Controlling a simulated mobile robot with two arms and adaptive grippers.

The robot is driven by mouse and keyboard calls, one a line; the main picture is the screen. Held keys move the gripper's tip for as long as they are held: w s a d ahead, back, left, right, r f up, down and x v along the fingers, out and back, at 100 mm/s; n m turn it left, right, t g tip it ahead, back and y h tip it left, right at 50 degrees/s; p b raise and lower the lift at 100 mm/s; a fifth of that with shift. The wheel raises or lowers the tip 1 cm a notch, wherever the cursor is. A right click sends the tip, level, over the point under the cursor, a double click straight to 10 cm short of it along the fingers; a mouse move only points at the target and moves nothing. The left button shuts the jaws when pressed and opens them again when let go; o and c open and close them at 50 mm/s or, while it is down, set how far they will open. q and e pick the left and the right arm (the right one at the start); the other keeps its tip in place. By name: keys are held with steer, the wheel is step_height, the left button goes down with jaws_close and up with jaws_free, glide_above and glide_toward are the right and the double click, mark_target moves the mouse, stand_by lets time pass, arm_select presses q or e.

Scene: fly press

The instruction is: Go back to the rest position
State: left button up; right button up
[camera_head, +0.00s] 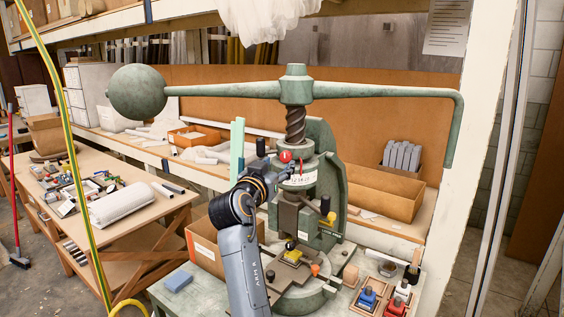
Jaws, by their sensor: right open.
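The green fly press (325,165) stands on a worktable at the centre right. Its long handle bar (390,91) runs across the top, with a round ball weight (137,92) at the left end and a bent grip at the right end. My right arm comes up from the bottom centre. My right gripper (286,174) is open in front of the press's upper column, by a red knob and a white label; its fingertips are small and partly hidden. I cannot tell whether it touches the press. My left gripper is not in view.
The worktable holds a blue block (178,281) and a tray of small coloured pieces (383,297). A cardboard box (205,247) stands left of the press. A cluttered wooden table (140,215) is at the left. A yellow-green hose (80,190) hangs in the left foreground. A white post (470,140) stands right.

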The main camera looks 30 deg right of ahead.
steer(key=shift+v, duration=1.05)
steer(key=shift+d, duration=0.1)
